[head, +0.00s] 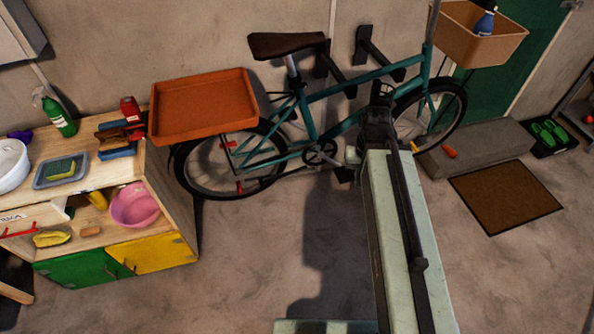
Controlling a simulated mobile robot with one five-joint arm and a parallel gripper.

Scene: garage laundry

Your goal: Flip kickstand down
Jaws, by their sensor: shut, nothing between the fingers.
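A teal bicycle (310,118) stands along the wall, its brown saddle at the left and its front wheel at the right. Small red parts show at the rear wheel, one low (239,187) and one higher. I cannot tell for sure which is the kickstand or how it is turned. My gripper (380,92) is dark, shut and empty, in front of the bicycle frame near the front wheel. It is to the right of the rear wheel and the pedals. My arm hides part of the bicycle's front.
An orange tray (205,107) sits above the rear wheel. A wooden cabinet (160,195) with cleaning things stands at the left. A tan basket (480,38) is at the upper right. A brown mat (505,196) lies at the right. The floor in front of the rear wheel is clear.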

